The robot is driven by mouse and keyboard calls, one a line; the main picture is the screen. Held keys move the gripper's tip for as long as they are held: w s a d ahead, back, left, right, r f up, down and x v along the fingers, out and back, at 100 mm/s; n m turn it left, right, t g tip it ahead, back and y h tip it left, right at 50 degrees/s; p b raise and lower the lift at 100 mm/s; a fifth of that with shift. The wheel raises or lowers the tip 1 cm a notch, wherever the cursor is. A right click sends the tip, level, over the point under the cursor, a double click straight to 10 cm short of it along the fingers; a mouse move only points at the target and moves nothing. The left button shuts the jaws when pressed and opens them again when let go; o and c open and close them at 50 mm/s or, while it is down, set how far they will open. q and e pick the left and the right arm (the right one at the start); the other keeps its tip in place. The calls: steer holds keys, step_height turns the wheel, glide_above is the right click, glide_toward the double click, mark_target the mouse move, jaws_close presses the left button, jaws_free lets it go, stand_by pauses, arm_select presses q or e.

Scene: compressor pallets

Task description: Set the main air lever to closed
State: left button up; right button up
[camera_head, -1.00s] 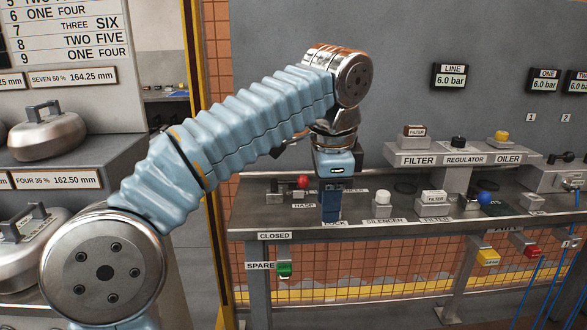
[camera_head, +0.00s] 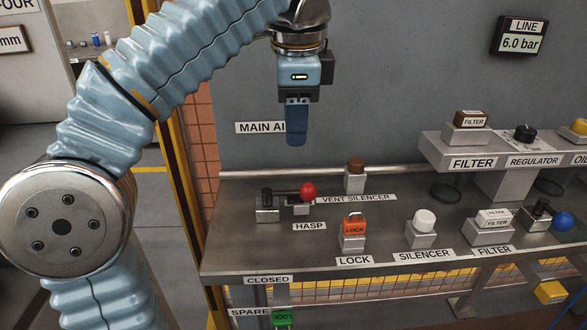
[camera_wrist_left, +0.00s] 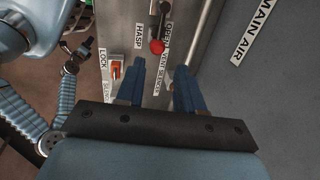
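The main air lever has a dark handle and a red ball (camera_head: 307,192). In the head view it lies level, pointing right from its grey block on the bench. The ball also shows in the left wrist view (camera_wrist_left: 157,47), beside a label that seems to read OPEN. A CLOSED label (camera_head: 267,280) is on the bench's front edge. My left gripper (camera_head: 296,140) points down above and behind the lever, apart from it. Its two blue fingers (camera_wrist_left: 156,88) are spread with nothing between them. My right arm seems to show at the left of the wrist view; its fingers are unclear.
An orange lock (camera_head: 354,232), a white silencer knob (camera_head: 424,220) and a brown vent silencer (camera_head: 355,172) stand near the lever. A raised shelf (camera_head: 450,148) with filter and regulator is to the right. A MAIN AIR sign (camera_head: 262,127) is on the wall behind.

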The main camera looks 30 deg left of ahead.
mark_target(295, 192)
arm_select(q)
steer(key=f+b, duration=0.1)
steer(key=f, duration=0.3)
steer(key=w+f+b, duration=0.1)
steer(key=f, duration=0.2)
steer(key=a+f+b, duration=0.1)
steer(key=f, duration=0.3)
steer(key=shift+w+a+f+b, duration=0.1)
steer(key=shift+w+f+b, duration=0.2)
steer(key=shift+w+b, duration=0.1)
steer(key=shift+w+f, duration=0.15)
steer(key=shift+f, duration=0.6)
steer(key=shift+c, duration=0.3)
jaws_close()
